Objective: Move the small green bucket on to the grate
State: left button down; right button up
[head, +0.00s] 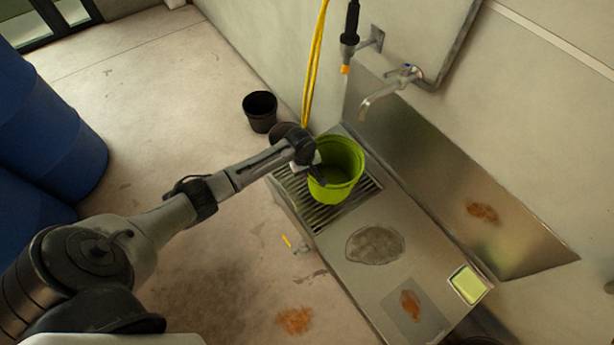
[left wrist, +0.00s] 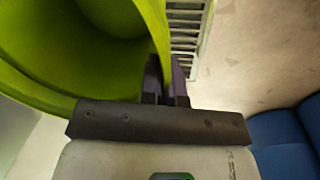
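The small green bucket (head: 340,172) is upright or nearly so over the grate (head: 322,213) at the far left end of the metal counter. Whether its base touches the bars cannot be told. My left gripper (head: 314,166) is at the bucket's left rim. In the left wrist view the gripper's dark fingers (left wrist: 165,82) sit on either side of the bucket's wall (left wrist: 65,65), shut on it. Slats of the grate (left wrist: 186,28) show beyond the wall. The bucket hides part of the grate. My right gripper is not in view.
A tap (head: 390,90) and a hanging spray nozzle (head: 349,38) stick out behind the bucket. A yellow hose (head: 315,65) hangs down the wall. A black bucket (head: 260,111) stands on the floor. Blue barrels (head: 45,130) stand left. The counter (head: 345,275) has stains and a yellow-green pad (head: 468,284).

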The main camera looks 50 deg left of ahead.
pick_arm(q)
notch_tip(320, 180, down, 3)
jog(key=shift+d+f+b, duration=0.1)
jog(key=shift+b, duration=0.75)
jog(key=shift+f, duration=0.1)
jog(key=c, duration=1.3)
grip_release()
jog(key=shift+c, duration=0.2)
